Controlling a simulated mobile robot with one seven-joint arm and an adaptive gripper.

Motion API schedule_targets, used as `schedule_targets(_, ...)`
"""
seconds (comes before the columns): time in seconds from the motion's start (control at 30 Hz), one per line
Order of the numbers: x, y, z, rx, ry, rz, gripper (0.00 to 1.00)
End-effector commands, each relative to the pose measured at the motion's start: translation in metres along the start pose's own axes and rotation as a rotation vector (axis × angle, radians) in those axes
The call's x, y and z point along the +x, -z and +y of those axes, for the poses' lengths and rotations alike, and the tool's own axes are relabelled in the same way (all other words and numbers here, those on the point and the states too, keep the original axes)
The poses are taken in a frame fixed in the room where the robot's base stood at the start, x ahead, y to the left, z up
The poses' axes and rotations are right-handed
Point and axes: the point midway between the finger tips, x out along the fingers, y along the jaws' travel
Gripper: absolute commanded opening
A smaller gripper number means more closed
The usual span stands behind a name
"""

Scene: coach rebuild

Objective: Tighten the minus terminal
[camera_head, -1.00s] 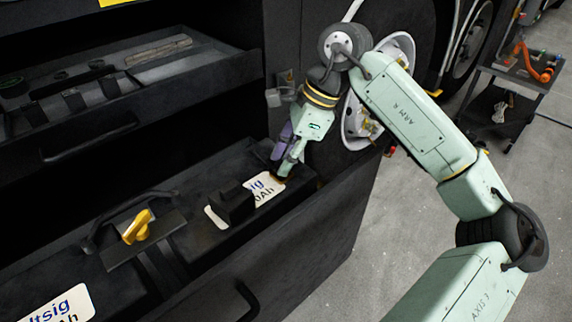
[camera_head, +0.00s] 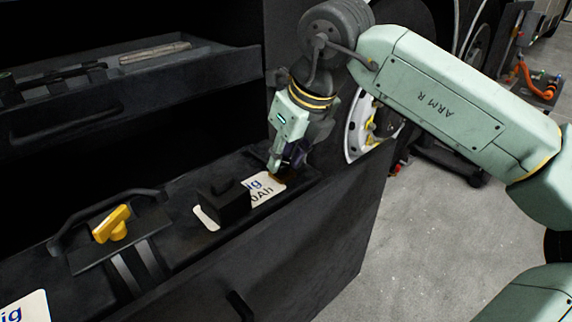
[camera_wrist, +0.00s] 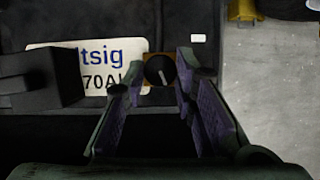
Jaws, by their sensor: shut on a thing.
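The minus terminal (camera_wrist: 160,70) shows in the wrist view as a dark round knob with a pale line on it, on a copper-coloured base. My gripper (camera_wrist: 165,80) is shut on it, with a purple-lined finger on either side. In the head view my gripper (camera_head: 281,168) points down at the far right end of the battery (camera_head: 180,205), beside its white label (camera_head: 265,188). There the fingers hide most of the knob, and only a bit of copper shows below them. I cannot tell how tight the knob is.
A black block (camera_head: 225,203) stands on the battery left of my gripper; a yellow handle (camera_head: 113,225) sits farther left. The battery lies in an open lower drawer with a high front wall (camera_head: 300,250). Another open drawer (camera_head: 130,95) is above.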

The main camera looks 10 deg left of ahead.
Motion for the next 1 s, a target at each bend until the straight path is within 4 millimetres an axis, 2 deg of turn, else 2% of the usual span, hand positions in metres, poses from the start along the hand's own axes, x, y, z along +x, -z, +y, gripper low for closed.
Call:
schedule_targets(0.2,0.0022,0.0007,0.0013,0.159,0.071,0.000,0.00)
schedule_targets(0.5,0.0011,-0.0002,0.0026,0.301,0.126,0.000,0.00)
schedule_targets(1.0,0.0000,-0.0008,0.0030,0.351,0.144,0.000,0.00)
